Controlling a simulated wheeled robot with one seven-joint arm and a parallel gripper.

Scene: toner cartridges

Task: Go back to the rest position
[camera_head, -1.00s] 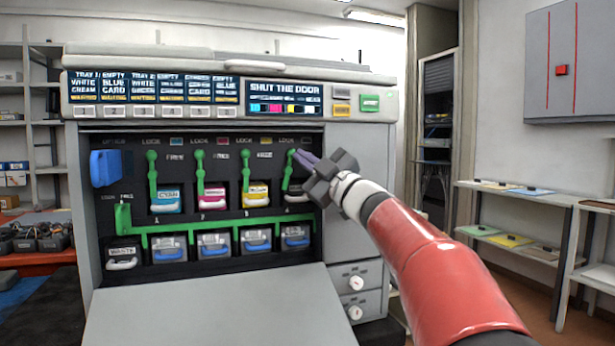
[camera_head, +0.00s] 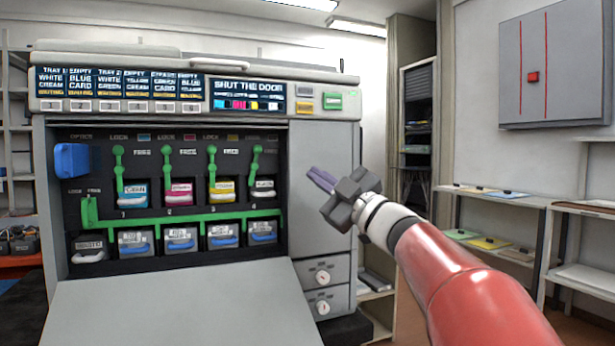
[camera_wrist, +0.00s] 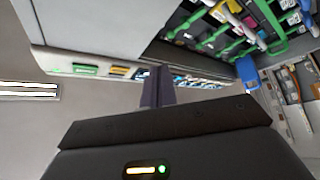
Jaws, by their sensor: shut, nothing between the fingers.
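My gripper (camera_head: 320,180) is shut and empty, with purple-grey fingers. In the head view it is in front of the printer's right side panel, clear of the open cartridge bay. The grey printer (camera_head: 325,235) stands at the left with its front door (camera_head: 185,310) folded down. Inside are cyan (camera_head: 133,198), magenta (camera_head: 179,193), yellow (camera_head: 222,191) and black (camera_head: 264,189) cartridges, with green levers above them. The display (camera_head: 247,95) reads "SHUT THE DOOR". In the wrist view the shut fingers (camera_wrist: 157,88) show against the printer, which appears tilted.
Shelves with coloured sheets (camera_head: 480,240) stand at the right. A grey wall panel (camera_head: 533,76) with red lines hangs above them. Open air lies between the printer and the right shelves.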

